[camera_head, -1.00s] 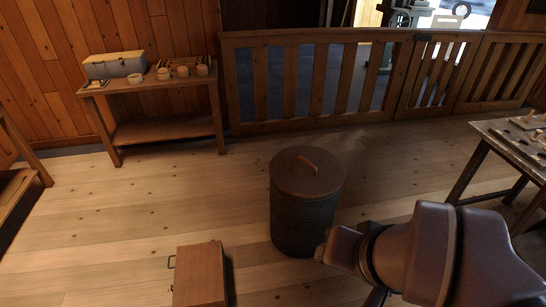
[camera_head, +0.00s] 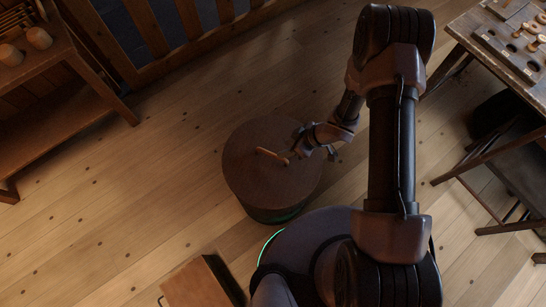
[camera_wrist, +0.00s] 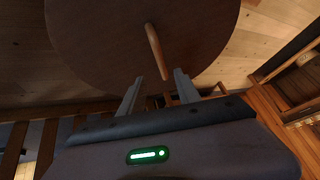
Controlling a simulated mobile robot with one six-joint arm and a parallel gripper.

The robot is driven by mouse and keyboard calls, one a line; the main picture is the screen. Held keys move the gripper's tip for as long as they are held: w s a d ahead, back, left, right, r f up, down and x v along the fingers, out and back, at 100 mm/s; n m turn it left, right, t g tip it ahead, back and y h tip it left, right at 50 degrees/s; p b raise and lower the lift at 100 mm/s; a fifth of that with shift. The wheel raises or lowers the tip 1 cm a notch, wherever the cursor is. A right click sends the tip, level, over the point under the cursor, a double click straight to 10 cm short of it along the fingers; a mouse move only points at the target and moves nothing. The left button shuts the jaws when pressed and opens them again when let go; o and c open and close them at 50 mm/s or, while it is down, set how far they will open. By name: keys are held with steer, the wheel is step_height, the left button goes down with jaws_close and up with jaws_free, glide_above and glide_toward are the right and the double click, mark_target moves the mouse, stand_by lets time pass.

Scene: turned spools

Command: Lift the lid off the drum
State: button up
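The drum (camera_head: 272,214) stands on the plank floor, its dark body mostly hidden under its round brown lid (camera_head: 248,180). The lid lies flat on top and also shows in the wrist view (camera_wrist: 95,45). A lighter wooden bar handle (camera_head: 270,155) runs across the lid's middle; in the wrist view the handle (camera_wrist: 153,45) points towards my gripper. My gripper (camera_head: 299,148) is at the right side of the lid, close to the handle's right end. In the wrist view its two grey fingers (camera_wrist: 159,78) are apart, with the handle's near end around the gap. I cannot tell whether they touch it.
A wooden box (camera_head: 203,283) sits on the floor below the drum in the head view. A shelf table (camera_head: 55,115) stands at upper left, a work table (camera_head: 465,32) at upper right, with a wooden railing (camera_head: 150,62) behind. Floor left of the drum is clear.

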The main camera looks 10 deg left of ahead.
mark_target(273, 154)
steer(key=x, duration=0.1)
steer(key=b+x, duration=0.1)
steer(key=x, duration=0.2)
steer(key=shift+s+d+f, duration=0.1)
steer(key=shift+s+f, duration=0.1)
steer(key=shift+s, duration=0.1)
steer(key=b+x, duration=0.3)
steer(key=x, duration=0.3)
steer(key=shift+b, duration=0.4)
steer(key=shift+r, duration=0.15)
jaws_close()
